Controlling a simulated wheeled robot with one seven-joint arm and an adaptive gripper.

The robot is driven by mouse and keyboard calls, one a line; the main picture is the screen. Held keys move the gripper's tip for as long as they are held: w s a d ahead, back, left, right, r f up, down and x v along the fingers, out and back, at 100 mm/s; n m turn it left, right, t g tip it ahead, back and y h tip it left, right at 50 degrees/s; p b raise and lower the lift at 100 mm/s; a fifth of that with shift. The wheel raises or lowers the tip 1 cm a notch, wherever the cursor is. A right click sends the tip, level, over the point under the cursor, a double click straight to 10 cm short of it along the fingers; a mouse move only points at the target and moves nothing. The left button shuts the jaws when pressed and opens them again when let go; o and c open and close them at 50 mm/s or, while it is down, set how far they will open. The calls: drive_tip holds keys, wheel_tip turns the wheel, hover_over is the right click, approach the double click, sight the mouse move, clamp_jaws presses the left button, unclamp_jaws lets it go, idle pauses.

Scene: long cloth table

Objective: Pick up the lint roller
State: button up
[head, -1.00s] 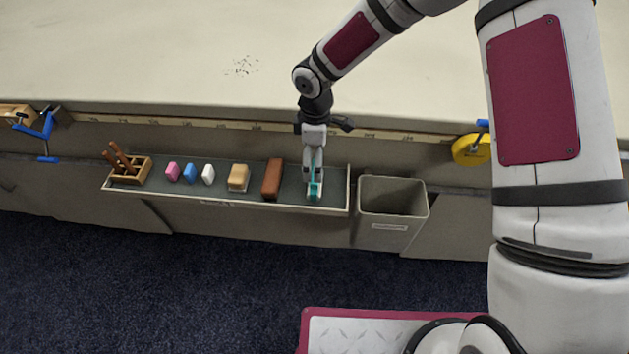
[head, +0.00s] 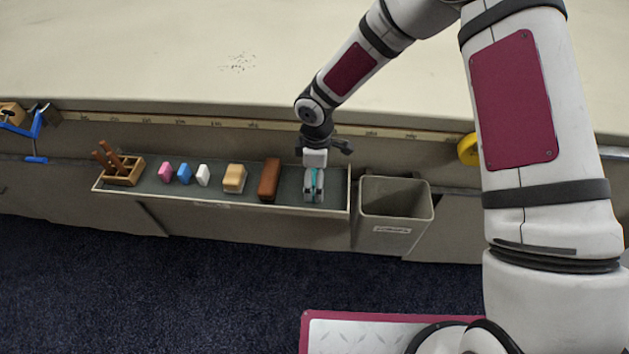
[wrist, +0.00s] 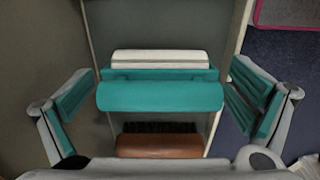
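The lint roller, a long white and teal piece, lies across the middle of the wrist view (wrist: 160,97). In the head view it is mostly hidden by my gripper, and I cannot separate it from the teal finger pads. My gripper (head: 314,188) points down into the right end of the long tray (head: 225,202).
A brown brush (head: 269,180) lies just left of my gripper. Further left are a tan block (head: 234,179), white, blue and pink blocks, and a wooden holder (head: 124,172). A grey bin (head: 394,211) hangs to the right. The table edge runs behind the tray.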

drive_tip(key=c, duration=0.7)
drive_tip(key=shift+r, duration=0.1)
drive_tip(key=shift+r, duration=0.45)
wheel_tip(320, 180, up, 2)
drive_tip(key=shift+w+r, duration=0.1)
drive_tip(key=shift+r, duration=0.1)
drive_tip(key=shift+s+d+r, duration=0.15)
drive_tip(key=shift+s, duration=0.55)
drive_tip(key=s+d+r, duration=0.1)
drive_tip(key=s+d, duration=0.2)
drive_tip(key=s, duration=1.1)
drive_tip(key=shift+s+d, duration=0.15)
drive_tip(key=shift+d, duration=0.15)
drive_tip(key=shift+r, duration=0.1)
